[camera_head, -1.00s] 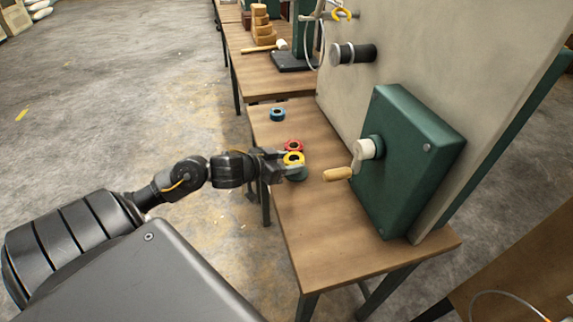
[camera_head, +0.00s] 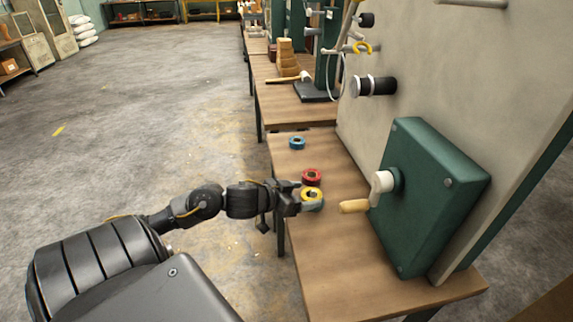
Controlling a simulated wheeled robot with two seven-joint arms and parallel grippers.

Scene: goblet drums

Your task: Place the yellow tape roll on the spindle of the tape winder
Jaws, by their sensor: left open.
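The yellow tape roll (camera_head: 312,193) lies near the left edge of the wooden table, with something greenish under or beside its near side. My left gripper (camera_head: 304,200) is open at the roll, its fingers close to the roll's left and near sides; whether they touch it I cannot tell. A green box (camera_head: 433,200) with a white crank arm (camera_head: 383,184) and tan handle (camera_head: 354,206) is on the upright grey panel. A black cylinder with a pale ring (camera_head: 374,86) sticks out of the panel farther back; it may be the spindle. My right gripper is not in view.
A red roll (camera_head: 312,177) lies right behind the yellow one. A blue roll (camera_head: 297,143) lies farther back on the table (camera_head: 340,258). A farther table holds a wooden stack (camera_head: 286,58) and a mallet (camera_head: 290,77).

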